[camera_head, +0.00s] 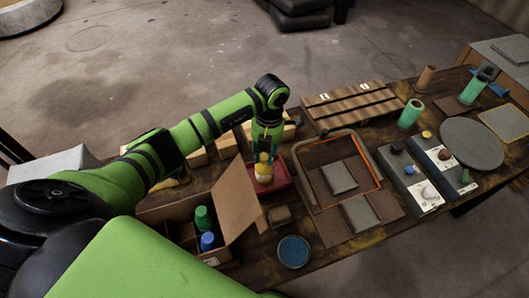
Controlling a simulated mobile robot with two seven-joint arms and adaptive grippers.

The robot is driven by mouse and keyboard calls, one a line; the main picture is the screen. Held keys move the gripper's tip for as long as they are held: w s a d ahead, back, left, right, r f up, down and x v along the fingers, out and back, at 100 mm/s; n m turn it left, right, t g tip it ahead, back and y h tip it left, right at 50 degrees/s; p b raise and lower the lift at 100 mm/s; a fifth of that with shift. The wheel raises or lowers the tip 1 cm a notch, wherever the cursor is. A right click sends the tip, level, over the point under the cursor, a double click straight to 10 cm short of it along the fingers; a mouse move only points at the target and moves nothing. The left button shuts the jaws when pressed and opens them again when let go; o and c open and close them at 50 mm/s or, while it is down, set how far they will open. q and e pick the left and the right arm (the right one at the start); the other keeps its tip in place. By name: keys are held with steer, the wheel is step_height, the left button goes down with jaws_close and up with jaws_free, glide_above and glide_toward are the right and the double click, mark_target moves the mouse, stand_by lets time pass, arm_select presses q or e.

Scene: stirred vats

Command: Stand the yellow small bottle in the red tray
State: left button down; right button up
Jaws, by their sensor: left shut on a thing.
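The yellow small bottle (263,169) is upright, with a yellow top and a paler body. My left gripper (265,150) comes down from above and is shut on its upper part. The red tray (281,177) lies under and around the bottle in the picture, and part of it is hidden behind the bottle and the box flap. I cannot tell whether the bottle's base touches the tray floor. My right gripper does not show.
An open cardboard box (237,208) with a green bottle (203,218) and a blue bottle (208,241) stands left of the tray, its flap raised close by. A blue round dish (293,252) lies in front. A wire-framed board (318,187) lies right. A slatted wooden crate (352,106) stands behind.

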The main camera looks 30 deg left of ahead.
arm_select(q)
steer(key=c, duration=1)
jaws_free()
steer(key=shift+o, duration=0.2)
steer(key=shift+r, duration=0.15)
steer(key=shift+w+r, duration=0.1)
steer(key=shift+r, duration=0.2)
step_height(320, 180, up, 11)
steer(key=w+b, duration=0.1)
steer(key=b, duration=0.1)
steer(key=shift+d+r, duration=0.15)
steer(key=shift+w, duration=0.1)
